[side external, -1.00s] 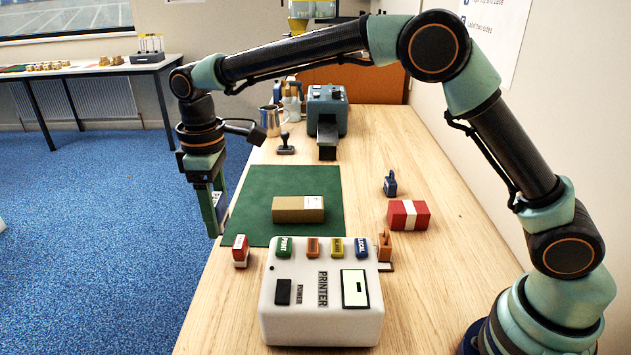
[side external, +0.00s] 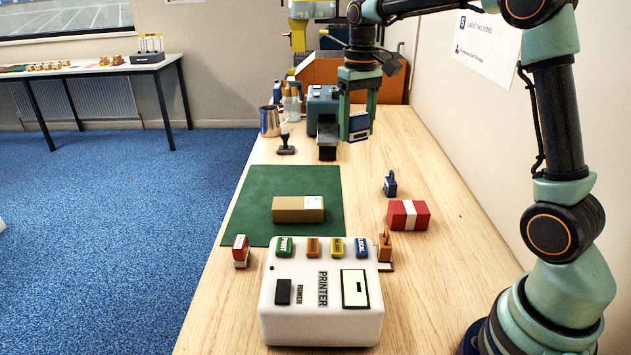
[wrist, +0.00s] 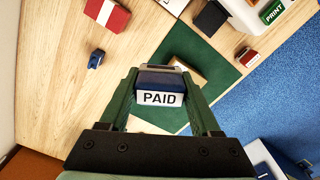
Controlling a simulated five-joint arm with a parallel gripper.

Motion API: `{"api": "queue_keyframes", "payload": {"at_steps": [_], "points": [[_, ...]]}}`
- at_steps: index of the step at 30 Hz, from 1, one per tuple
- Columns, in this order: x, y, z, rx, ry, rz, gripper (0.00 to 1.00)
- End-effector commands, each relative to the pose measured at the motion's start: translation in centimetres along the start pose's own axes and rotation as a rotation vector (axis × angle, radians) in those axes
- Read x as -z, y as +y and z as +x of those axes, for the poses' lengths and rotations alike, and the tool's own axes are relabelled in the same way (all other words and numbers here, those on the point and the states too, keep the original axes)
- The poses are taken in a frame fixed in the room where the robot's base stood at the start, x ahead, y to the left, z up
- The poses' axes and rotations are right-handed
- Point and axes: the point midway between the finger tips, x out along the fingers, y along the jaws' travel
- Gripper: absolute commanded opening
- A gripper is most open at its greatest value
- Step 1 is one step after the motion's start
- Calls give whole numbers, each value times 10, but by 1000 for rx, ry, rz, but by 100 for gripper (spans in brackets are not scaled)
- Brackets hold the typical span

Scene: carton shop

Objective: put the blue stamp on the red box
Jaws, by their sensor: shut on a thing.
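My gripper (side external: 358,118) is shut on a blue stamp with a white PAID label (wrist: 160,98). The stamp also shows between the fingers in the side view (side external: 358,127). They are above the back part of the table, to the right of the grey-blue machine. The red box with a white band (side external: 398,214) lies on the table, right of the green mat, nearer the side camera than my gripper. In the wrist view it is at the upper left (wrist: 90,14). Its top is bare.
A small dark blue object (side external: 390,184) stands just behind the red box. A brown carton (side external: 290,212) lies on the green mat (side external: 262,184). The white printer (side external: 322,325) stands in front, with a red stamp (side external: 240,250) beside it. A machine (side external: 322,100) stands behind.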

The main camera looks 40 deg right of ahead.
Motion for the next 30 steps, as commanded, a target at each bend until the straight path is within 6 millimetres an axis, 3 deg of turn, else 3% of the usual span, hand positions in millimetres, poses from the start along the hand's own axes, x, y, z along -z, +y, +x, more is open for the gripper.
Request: {"api": "queue_keyframes", "payload": {"at_steps": [1, 3, 6, 10, 17, 30], "points": [[-6, 28, -4, 0, 2, 90, 8], [-16, 57, -6, 0, 2, 198, 8], [-31, 92, -9, 0, 2, 332, 8], [-47, 122, -12, 0, 2, 456, 8], [-58, 139, -2, 0, -3, 533, 8], [-59, 138, 102, 0, -7, 530, 8]]}}
